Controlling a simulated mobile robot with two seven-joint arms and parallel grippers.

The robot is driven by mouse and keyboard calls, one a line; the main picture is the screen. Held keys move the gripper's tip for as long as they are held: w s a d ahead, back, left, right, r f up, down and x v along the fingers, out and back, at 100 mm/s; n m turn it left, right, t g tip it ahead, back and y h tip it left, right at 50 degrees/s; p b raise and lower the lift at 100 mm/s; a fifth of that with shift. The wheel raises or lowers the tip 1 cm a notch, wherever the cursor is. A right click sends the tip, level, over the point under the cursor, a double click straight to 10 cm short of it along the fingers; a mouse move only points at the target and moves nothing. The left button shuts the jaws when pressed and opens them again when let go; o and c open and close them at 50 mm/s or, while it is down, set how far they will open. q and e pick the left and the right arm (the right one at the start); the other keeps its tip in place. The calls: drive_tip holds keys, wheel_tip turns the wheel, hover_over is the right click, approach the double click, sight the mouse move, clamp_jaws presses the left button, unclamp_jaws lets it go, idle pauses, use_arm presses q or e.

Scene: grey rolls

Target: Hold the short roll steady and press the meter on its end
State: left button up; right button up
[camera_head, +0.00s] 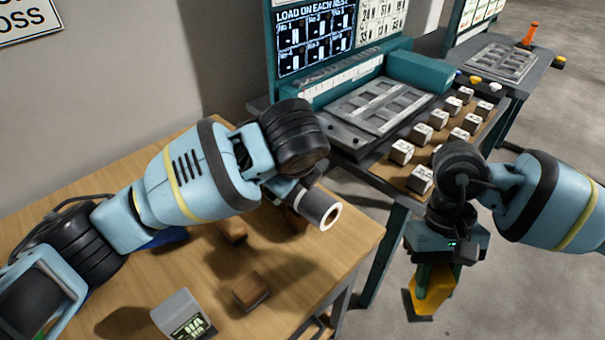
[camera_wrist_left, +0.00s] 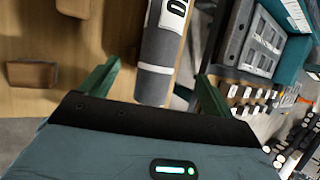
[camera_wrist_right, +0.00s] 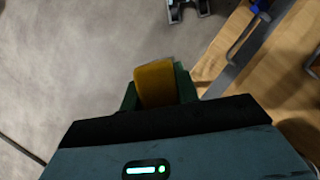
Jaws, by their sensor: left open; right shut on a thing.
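The short grey roll (camera_head: 322,210) lies with its white-ringed end facing right, at the right edge of the wooden table. In the left wrist view the roll (camera_wrist_left: 160,48), with a white label, shows between my left fingers. My left gripper (camera_wrist_left: 153,90) is open, a finger on each side of the roll with gaps; in the head view its wrist hides most of the roll. My right gripper (camera_head: 432,275) is shut on a yellow block-like thing, seemingly the meter (camera_head: 431,292). It holds this over the floor, right of the table; it also shows in the right wrist view (camera_wrist_right: 156,82).
The wooden table (camera_head: 345,262) bears brown blocks (camera_head: 251,290) and a grey box with a green display (camera_head: 183,315). A teal bench with a grey tray (camera_head: 375,105) and several white cubes (camera_head: 402,152) stands behind. Open floor lies at right.

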use_arm(q)
drive_tip(key=x, duration=1.2)
drive_tip(key=shift+c, duration=0.4)
drive_tip(key=c, duration=1.2)
drive_tip(key=shift+o, duration=0.2)
drive_tip(key=shift+r, duration=0.1)
